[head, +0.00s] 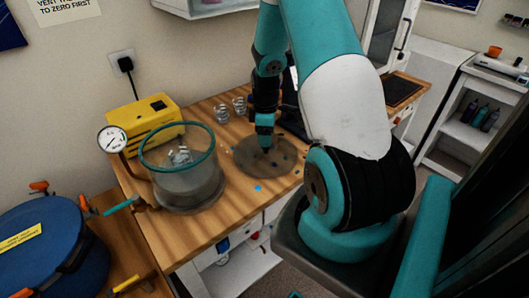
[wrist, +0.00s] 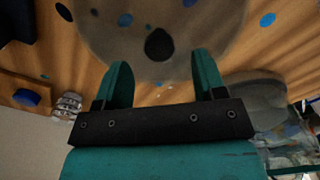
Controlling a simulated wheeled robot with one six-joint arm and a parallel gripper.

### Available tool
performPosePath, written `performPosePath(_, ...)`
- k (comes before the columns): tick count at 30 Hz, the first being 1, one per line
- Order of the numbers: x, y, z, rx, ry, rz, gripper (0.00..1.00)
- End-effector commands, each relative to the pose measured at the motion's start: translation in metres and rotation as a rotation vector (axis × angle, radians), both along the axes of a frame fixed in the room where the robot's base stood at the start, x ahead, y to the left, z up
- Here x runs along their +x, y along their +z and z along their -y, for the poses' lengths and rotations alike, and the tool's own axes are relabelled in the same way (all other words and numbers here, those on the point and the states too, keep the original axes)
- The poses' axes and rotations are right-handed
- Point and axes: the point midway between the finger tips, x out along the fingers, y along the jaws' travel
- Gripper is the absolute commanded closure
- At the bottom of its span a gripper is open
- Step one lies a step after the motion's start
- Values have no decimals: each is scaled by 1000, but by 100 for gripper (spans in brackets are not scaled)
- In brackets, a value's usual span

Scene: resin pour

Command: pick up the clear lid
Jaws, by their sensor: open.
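The clear lid (head: 248,163) looks like a see-through, smoky disc lying flat on the wooden workbench, right of the round chamber. In the wrist view the lid (wrist: 105,35) fills the top middle, with a dark knob (wrist: 159,45) on it. My gripper (head: 265,147) points down over the lid. In the wrist view my gripper (wrist: 162,72) is open and empty, its two teal fingers apart. The knob shows just beyond the fingertips, roughly centred between them. I cannot tell the exact height of the fingertips above the lid.
The chamber (head: 190,187) with a teal rim and clear items inside stands left of the lid, with a gauge (head: 113,139) beside it. A yellow machine (head: 150,122) and small clear cups (head: 222,112) are behind. A blue tank (head: 45,255) is at lower left. The bench front is mostly clear.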

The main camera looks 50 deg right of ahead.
Motion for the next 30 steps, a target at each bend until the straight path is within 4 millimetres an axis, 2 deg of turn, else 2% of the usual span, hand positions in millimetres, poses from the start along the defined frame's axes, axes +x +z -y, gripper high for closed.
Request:
performPosePath(9, 1, -39, 0, 2, 0, -2, 36)
performPosePath(18, 1, -45, 1, 0, 0, 0, 36)
performPosePath(26, 1, -45, 1, 0, 0, 0, 96)
performPosePath(27, 1, -45, 1, 0, 0, 0, 100)
performPosePath(30, 2, -44, 1, -1, 0, 1, 100)
